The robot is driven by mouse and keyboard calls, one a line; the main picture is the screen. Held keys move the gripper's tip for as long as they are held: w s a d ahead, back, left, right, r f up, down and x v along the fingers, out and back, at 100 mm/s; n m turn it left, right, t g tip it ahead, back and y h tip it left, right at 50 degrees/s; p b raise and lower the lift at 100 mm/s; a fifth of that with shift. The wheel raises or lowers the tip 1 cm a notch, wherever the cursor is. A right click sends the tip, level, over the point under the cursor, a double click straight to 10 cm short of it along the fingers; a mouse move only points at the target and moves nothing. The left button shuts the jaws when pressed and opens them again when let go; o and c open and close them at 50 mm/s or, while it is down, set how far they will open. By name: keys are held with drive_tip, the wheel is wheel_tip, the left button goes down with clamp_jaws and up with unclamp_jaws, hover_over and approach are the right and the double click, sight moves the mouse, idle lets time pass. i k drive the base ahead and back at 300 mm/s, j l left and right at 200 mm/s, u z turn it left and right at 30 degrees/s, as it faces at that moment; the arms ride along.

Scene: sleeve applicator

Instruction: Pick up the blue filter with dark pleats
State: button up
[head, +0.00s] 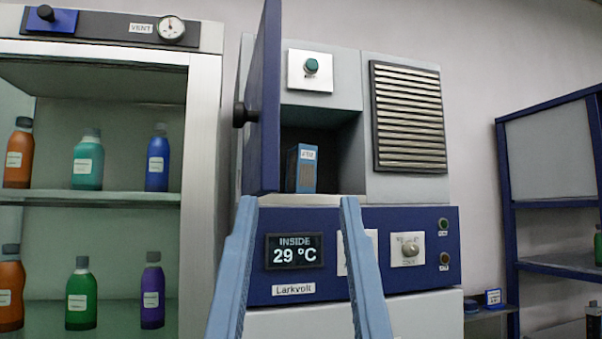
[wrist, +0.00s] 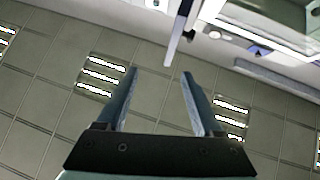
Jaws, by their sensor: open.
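The blue filter (head: 293,180) stands upright inside the open compartment of the grey and navy machine (head: 345,181). It is a small blue block with a darker brownish front panel and a white label at its top; single pleats are too small to make out. My gripper (head: 299,202) is open and empty. In the head view its two light-blue fingers rise from the bottom, with their tips below the filter in the picture, on either side of it. In the wrist view my gripper (wrist: 161,73) is also open with nothing between the fingers, and the filter is not seen.
The compartment's navy door (head: 267,110) stands open on the left, its dark knob (head: 240,115) jutting left. A glass-fronted cabinet (head: 202,200) with several bottles is at left. A navy shelf unit (head: 508,190) is at right. A temperature display (head: 294,251) sits below the compartment.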

sight(302, 159)
drive_tip(key=i+l, duration=0.2)
drive_tip(key=l, duration=0.2)
drive_tip(key=i+l, duration=0.45)
drive_tip(key=l, duration=0.3)
drive_tip(key=i+l, duration=0.2)
drive_tip(key=l, duration=0.15)
drive_tip(key=i+l, duration=0.2)
drive_tip(key=l, duration=0.2)
drive_tip(key=i+l, duration=0.25)
drive_tip(key=l, duration=0.15)
drive_tip(key=i+l, duration=0.2)
drive_tip(key=l, duration=0.15)
drive_tip(key=u, duration=0.05)
